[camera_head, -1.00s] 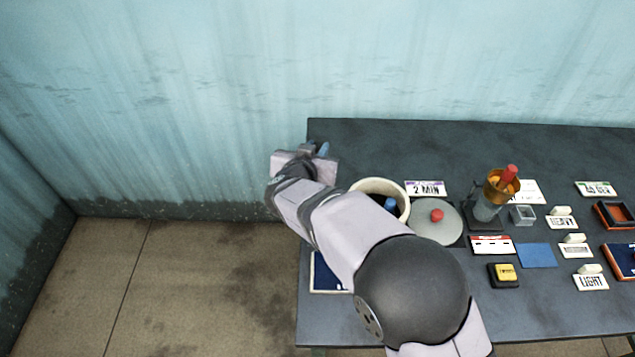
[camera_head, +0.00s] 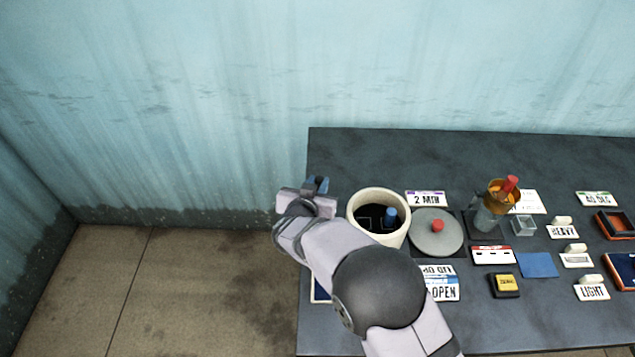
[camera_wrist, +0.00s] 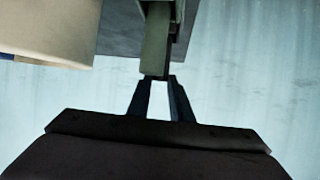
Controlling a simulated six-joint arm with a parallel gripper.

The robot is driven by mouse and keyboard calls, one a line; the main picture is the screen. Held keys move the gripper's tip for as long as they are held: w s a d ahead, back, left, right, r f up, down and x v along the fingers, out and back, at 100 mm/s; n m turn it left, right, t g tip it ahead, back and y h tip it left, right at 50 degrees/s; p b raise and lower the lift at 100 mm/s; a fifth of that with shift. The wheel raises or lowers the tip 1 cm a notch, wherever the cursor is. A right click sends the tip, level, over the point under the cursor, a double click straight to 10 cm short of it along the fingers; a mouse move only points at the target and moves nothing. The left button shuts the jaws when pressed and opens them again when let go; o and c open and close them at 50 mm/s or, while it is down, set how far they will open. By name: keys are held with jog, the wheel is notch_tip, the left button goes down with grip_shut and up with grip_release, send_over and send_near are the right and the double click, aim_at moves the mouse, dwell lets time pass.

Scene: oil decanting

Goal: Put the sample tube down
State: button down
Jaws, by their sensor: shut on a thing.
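My gripper (camera_head: 318,185) is at the left end of the table, left of the cream pot. In the wrist view its two fingers (camera_wrist: 160,82) close at their tips on a narrow, straight-sided grey-green piece, which I take to be the sample tube (camera_wrist: 155,48). It extends away from the fingertips. Its far end is cut off by the picture's top edge, so I cannot tell whether it touches anything. In the head view I cannot make out the tube at the gripper.
The open cream pot (camera_head: 358,232) holds a blue-topped item (camera_head: 390,214) and dark contents; its wall shows in the wrist view (camera_wrist: 45,30). A grey lid with red knob (camera_head: 437,240) lies right of it. A funnel stand (camera_head: 492,205) and cards fill the right. The back left tabletop is clear.

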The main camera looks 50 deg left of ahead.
jog(key=shift+f, duration=0.1)
jog(key=c, duration=1.6)
grip_release()
jog(key=shift+r, duration=0.2)
jog(key=b+v, duration=0.2)
jog(key=v, duration=1)
jog(key=shift+s+b, duration=0.1)
jog(key=shift+b, duration=0.3)
